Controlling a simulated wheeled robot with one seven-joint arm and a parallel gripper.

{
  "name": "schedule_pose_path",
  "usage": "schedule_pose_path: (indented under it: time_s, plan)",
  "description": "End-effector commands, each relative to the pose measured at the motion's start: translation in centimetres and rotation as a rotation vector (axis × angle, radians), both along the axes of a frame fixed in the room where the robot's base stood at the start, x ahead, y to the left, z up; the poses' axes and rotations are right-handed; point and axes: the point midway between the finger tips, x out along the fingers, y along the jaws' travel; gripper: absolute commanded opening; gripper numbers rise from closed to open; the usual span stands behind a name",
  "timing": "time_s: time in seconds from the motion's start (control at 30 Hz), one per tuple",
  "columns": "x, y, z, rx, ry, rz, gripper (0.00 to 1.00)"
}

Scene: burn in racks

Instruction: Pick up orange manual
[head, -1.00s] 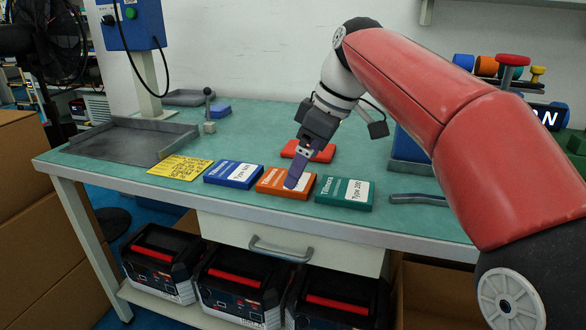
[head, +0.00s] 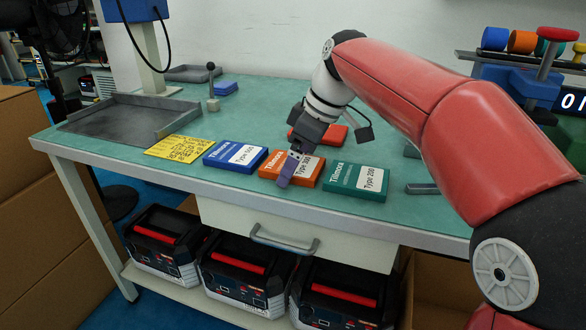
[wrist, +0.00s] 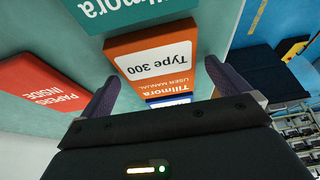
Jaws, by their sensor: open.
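The orange manual (head: 274,163) lies flat near the front edge of the green table, between a blue manual (head: 234,156) and a green manual (head: 357,179). Its white label reads "Type 300" in the wrist view (wrist: 125,45), where it appears upside down. My gripper (head: 286,170) is over the orange manual, its fingers pointing down toward it. In the wrist view my open gripper (wrist: 160,85) has one purple finger on each side of the manual's near part. Nothing is held. Whether the fingers touch the manual or table cannot be told.
A yellow note sheet (head: 176,148) lies left of the blue manual. A red "PAPERS INSIDE" item (wrist: 45,85) lies behind the orange manual. A grey tray (head: 185,124) is at left. A drawer handle (head: 284,243) is below the table's front edge.

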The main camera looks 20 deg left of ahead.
Motion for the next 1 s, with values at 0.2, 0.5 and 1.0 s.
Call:
schedule_pose_path:
  time_s: [0.2,0.5,1.0]
  plan:
    - [0.02,0.03,-0.06,0.000,-0.001,0.000,1.00]
    - [0.02,0.03,-0.04,0.000,-0.001,0.000,0.62]
    - [-0.08,0.12,0.66,0.001,-0.002,-0.001,0.51]
